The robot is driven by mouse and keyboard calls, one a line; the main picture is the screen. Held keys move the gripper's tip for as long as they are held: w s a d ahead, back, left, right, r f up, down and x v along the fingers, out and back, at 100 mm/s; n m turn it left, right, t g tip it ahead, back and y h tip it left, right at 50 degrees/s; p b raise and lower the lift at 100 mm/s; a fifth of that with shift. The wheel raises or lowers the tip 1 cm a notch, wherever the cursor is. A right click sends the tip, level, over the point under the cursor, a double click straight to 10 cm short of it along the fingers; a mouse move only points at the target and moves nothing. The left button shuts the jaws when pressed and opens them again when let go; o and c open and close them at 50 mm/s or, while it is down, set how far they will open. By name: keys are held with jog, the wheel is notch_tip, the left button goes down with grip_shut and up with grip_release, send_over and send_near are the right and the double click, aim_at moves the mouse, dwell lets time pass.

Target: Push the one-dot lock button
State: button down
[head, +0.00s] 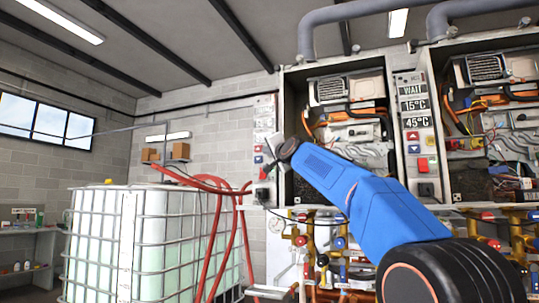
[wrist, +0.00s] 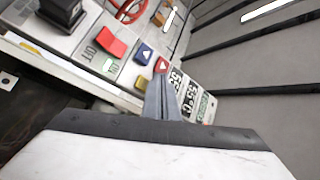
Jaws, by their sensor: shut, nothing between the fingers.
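No button with a single dot can be made out in either view; the lock button may be hidden or too small to tell. My gripper (wrist: 161,90) is shut and empty in the wrist view. Its fingertips are at the control panel (wrist: 90,62), close to the red up-arrow button (wrist: 161,65) and right of the blue arrow button (wrist: 144,53). I cannot tell whether they touch the panel. The fingers hide part of the panel beside the temperature displays (wrist: 188,95). In the head view my gripper (head: 266,163) is at the left-hand panel (head: 264,112).
A red OFF/ON rocker (wrist: 112,40) and a black fitting (wrist: 64,10) lie further along the panel. Another panel (head: 413,105) reads WAIT, 15°C and 45°C. Open heater cabinets (head: 284,90) stand right, a caged white tank (head: 150,240) and red hoses (head: 215,235) left.

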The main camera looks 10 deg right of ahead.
jog(key=shift+s+a, duration=0.65)
jog(key=shift+s, duration=0.25)
jog(key=shift+s+a, duration=0.65)
jog(key=shift+s, duration=0.2)
jog(key=s+d+f+n+g+h, duration=0.1)
jog(key=s+f+g, duration=0.4)
jog(key=s+f, duration=1.2)
jog(key=s+d+f+n+g+h, duration=0.1)
jog(key=s+d+f+n+g, duration=0.3)
jog(key=s+f, duration=1.4)
jog(key=s+d+f+n+g, duration=0.2)
jog(key=s+f+n+g, duration=0.3)
jog(key=s+f, duration=1.3)
notch_tip(320, 180, down, 17)
jog(key=shift+s+d+r+g+h, duration=0.2)
jog(key=shift+d+g+h, duration=0.2)
jog(key=shift+g, duration=0.4)
